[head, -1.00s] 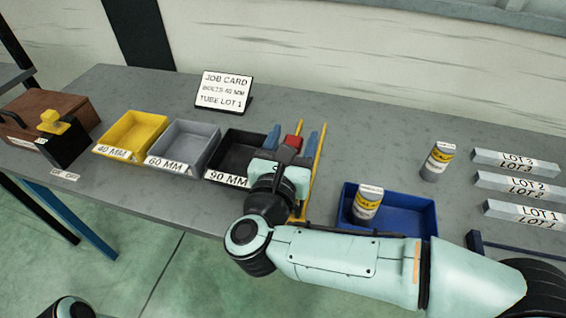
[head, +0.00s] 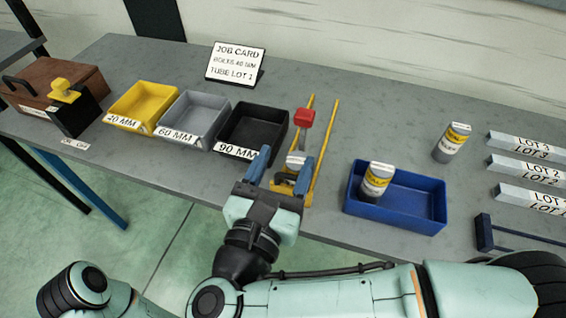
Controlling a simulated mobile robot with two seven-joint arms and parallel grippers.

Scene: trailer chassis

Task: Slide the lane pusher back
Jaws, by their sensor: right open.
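The lane has two yellow rails (head: 325,140) running away from the front edge of the table. The lane pusher's red block (head: 305,117) stands between the rails, with a thin grey stem below it and a pale grey piece (head: 296,160) nearer the front. My right gripper (head: 282,170) is at the front end of the lane, its two blue fingers apart. The red block is beyond the fingertips, apart from them. The gripper hides part of the lane's front end. My left gripper is not in view.
Left of the lane stand black (head: 250,132), grey (head: 192,118) and yellow (head: 145,104) bins. A blue tray (head: 420,200) holding a can (head: 376,180) is on the right. Another can (head: 452,142) and labelled lot bars (head: 530,172) stand farther right. A job card (head: 235,63) is behind.

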